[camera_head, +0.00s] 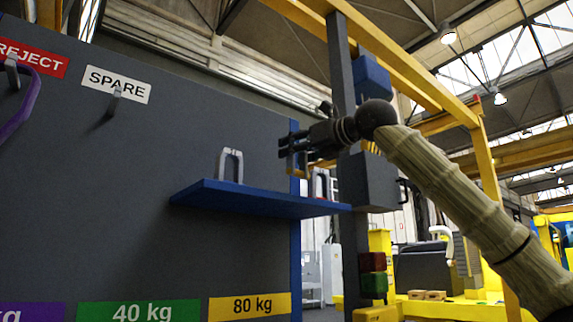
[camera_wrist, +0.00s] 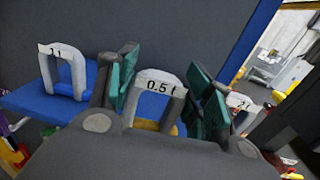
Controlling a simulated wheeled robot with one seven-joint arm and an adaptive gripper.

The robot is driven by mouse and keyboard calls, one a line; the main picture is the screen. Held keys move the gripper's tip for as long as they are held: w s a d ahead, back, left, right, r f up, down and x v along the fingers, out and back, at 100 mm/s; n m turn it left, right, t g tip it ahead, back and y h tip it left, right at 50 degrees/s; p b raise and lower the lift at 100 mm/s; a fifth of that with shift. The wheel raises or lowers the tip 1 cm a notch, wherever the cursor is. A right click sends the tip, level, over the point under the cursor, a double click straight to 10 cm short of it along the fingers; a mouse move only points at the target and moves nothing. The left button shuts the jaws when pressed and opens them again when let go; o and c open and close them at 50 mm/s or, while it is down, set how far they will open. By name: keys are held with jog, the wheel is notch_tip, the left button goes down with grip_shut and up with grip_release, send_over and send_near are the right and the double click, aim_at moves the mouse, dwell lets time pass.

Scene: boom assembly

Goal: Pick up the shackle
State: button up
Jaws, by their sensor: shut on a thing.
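A grey bow-shaped shackle marked 0.5 t (camera_wrist: 158,88) is between the two green-padded fingers of my gripper (camera_wrist: 165,85) in the wrist view. The fingers are shut on its sides, and a yellow part shows below its bow. In the head view my gripper (camera_head: 292,152) is above the right part of the blue shelf (camera_head: 250,200). The held shackle is mostly hidden by the fingers there, and its lower end appears above the shelf.
A second grey shackle (camera_head: 231,164) stands on the shelf to the left. A third shackle (camera_head: 320,183) stands near its right end. The dark panel (camera_head: 120,220) rises behind the shelf. A SPARE label (camera_head: 116,84) and hook are at upper left. A dark post (camera_head: 342,90) is behind my gripper.

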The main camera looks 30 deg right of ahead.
jog(key=s+r+b, duration=0.1)
jog(key=s+b, duration=0.1)
jog(key=s, duration=0.8)
jog(key=shift+s+d+b, duration=0.25)
jog(key=shift+b, duration=0.05)
